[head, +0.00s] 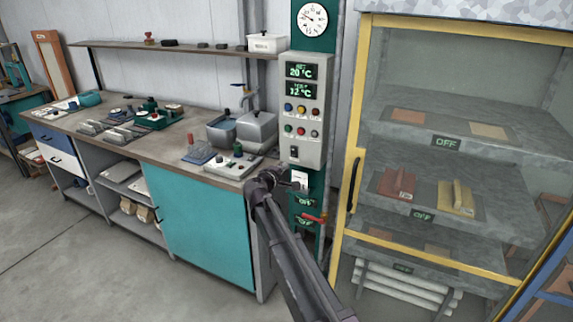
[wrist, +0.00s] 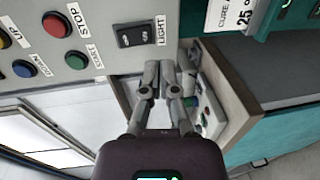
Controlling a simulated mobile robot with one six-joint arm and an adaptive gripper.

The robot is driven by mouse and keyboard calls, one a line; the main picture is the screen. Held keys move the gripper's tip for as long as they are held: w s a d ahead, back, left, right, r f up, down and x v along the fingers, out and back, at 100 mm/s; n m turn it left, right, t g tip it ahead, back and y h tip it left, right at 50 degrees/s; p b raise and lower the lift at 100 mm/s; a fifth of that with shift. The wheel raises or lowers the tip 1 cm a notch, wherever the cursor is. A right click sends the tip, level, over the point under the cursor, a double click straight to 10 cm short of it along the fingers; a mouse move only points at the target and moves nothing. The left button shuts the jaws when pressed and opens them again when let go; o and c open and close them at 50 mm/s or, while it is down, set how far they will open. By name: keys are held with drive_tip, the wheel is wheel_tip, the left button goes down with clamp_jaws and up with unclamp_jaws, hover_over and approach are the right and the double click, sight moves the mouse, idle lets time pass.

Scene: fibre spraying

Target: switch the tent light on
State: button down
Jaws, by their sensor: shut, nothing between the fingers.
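The light switch is a black rocker labelled LIGHT (wrist: 136,34) at the top of the wrist view, on a grey control panel. In the head view the panel (head: 305,110) hangs on a green post, with the dark switch (head: 294,152) near its bottom. My gripper (wrist: 167,78) is shut and empty, its fingertips below and right of the switch in the wrist view and apart from it in the picture. In the head view my gripper (head: 296,182) is just below the panel. I cannot tell whether the switch is on or off.
A red STOP button (wrist: 56,24) and a green START button (wrist: 76,60) sit beside the switch. A workbench (head: 120,124) with trays and tools stands left. A yellow-framed glazed cabinet (head: 350,150) with shelves marked OFF stands right. The floor at left is clear.

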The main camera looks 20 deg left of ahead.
drive_tip(key=s+f, duration=0.1)
drive_tip(key=s, duration=0.7)
drive_tip(key=shift+a+f+b, duration=0.15)
drive_tip(key=shift+a+b, duration=0.15)
drive_tip(key=shift+b, duration=0.15)
drive_tip(key=shift+w+d, duration=0.1)
drive_tip(key=d+f+m+g+h+p, duration=0.15)
drive_tip(key=d+f+m+g, duration=0.3)
drive_tip(key=d, duration=1.15)
drive_tip(key=d+f+m+g+h, duration=0.3)
drive_tip(key=d+f+m+g, duration=0.15)
drive_tip(key=d, duration=1.05)
drive_tip(key=s+d+f+m+g+y, duration=0.2)
drive_tip(key=s+d+m+g+y, duration=0.1)
drive_tip(key=s+d, duration=0.6)
drive_tip(key=s+d+f+m+g+y+p, duration=0.1)
drive_tip(key=s+d+f+m+g+y, duration=0.1)
drive_tip(key=s+d, duration=0.8)
drive_tip(key=d+m+g+y, duration=0.1)
drive_tip(key=m+g, duration=0.1)
drive_tip(key=m, duration=0.1)
drive_tip(key=shift+d, duration=0.35)
